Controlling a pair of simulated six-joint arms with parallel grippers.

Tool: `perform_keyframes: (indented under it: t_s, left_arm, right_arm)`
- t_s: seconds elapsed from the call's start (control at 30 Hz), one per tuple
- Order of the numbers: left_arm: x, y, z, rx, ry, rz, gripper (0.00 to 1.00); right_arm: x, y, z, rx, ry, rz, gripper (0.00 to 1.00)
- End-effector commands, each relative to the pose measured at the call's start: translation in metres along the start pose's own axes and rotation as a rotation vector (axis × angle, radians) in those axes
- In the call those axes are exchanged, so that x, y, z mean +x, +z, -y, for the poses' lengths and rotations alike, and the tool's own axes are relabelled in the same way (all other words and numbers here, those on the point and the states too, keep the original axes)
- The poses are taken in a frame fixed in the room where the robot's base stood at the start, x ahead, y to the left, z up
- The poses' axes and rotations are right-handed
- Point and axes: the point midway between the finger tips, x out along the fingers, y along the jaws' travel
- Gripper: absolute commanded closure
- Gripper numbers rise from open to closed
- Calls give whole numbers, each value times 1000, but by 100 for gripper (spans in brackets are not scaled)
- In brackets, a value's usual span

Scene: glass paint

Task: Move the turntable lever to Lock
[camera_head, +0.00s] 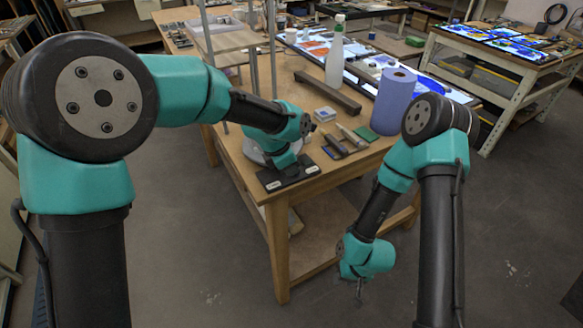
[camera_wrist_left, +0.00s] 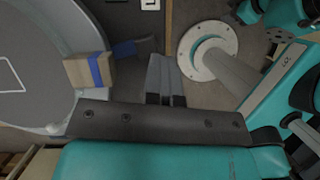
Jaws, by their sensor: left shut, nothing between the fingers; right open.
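The turntable, a grey disc (camera_wrist_left: 35,75), fills the left of the left wrist view; in the head view my left arm mostly hides it. A wooden block with a blue band (camera_wrist_left: 88,70) sits at its rim, beside a dark bar (camera_wrist_left: 135,47) that may be the lever. A black base plate (camera_head: 290,173) with two white labels lies at the table's near corner; I cannot read them. My left gripper (camera_wrist_left: 163,68) is shut and empty, just right of the bar and apart from the block. My right gripper (camera_head: 359,289) is open and empty, low beyond the table's front edge.
A metal rack stands behind my left arm. The floor at front right is clear.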

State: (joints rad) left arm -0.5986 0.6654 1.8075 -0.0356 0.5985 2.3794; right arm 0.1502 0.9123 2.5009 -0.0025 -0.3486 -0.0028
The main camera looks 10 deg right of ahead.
Motion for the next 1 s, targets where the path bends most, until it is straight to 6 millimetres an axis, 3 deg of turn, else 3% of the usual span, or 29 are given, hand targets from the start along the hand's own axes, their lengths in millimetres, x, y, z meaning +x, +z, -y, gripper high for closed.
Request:
perform_keyframes:
  t_s: [0.67,1.0]
  left_arm:
    - [-4,-8,-10,-1,2,1,100]
    - [-10,-23,8,11,-3,1,100]
  right_arm:
    - [0,0,0,0,0,0,57]
    - [0,0,0,0,0,0,57]
